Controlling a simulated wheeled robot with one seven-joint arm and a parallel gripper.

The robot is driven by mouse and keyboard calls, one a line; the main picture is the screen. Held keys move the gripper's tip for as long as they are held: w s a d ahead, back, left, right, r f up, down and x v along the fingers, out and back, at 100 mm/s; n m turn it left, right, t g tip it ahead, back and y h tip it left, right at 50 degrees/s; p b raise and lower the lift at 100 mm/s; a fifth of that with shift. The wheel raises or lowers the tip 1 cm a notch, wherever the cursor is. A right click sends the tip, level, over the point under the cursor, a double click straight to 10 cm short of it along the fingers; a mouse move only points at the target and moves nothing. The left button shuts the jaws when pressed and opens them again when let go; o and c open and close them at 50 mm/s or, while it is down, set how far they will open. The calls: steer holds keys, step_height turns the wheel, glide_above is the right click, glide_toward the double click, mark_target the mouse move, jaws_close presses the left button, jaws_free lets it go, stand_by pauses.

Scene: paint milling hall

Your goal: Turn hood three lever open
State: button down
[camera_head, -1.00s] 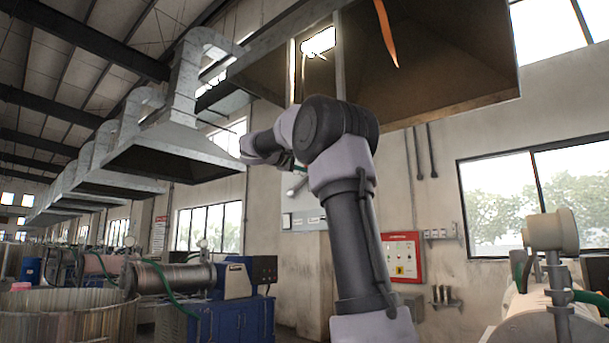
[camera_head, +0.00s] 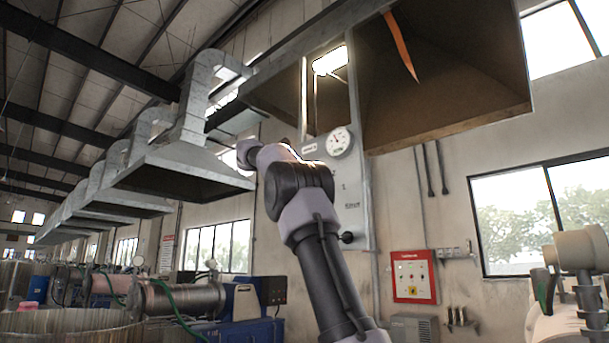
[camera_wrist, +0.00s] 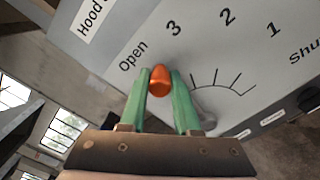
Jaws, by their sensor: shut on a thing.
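In the wrist view, the orange lever knob (camera_wrist: 160,80) sits between the two green fingers of my gripper (camera_wrist: 159,76), which is shut on it. The knob lies near the word "Open" on the grey panel (camera_wrist: 215,45), below it and the "3" in the picture. The scale also reads 2, 1 and "Shut", cut at the edge. The grey lever pivot (camera_wrist: 207,107) shows partly beside the right finger. A "Hood" label is cut off, so its number cannot be read. In the head view, the panel (camera_head: 352,205) stands beside my arm, and my gripper is hidden behind the arm.
A round gauge (camera_head: 339,141) is on the panel, with a black knob (camera_head: 347,237) lower down. A large brown hood (camera_head: 440,85) hangs above right, with an orange strip. A red box (camera_head: 413,277) is on the wall. Milling machines stand at lower left.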

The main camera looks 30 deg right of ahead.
steer(key=shift+w+a+n, duration=0.35)
steer(key=shift+w+n, duration=0.45)
steer(key=shift+w, duration=0.05)
steer(key=c, duration=0.6)
jaws_free()
steer(key=shift+w, duration=0.1)
steer(key=v, duration=1.1)
steer(key=shift+r, duration=0.1)
steer(key=shift+d, duration=0.1)
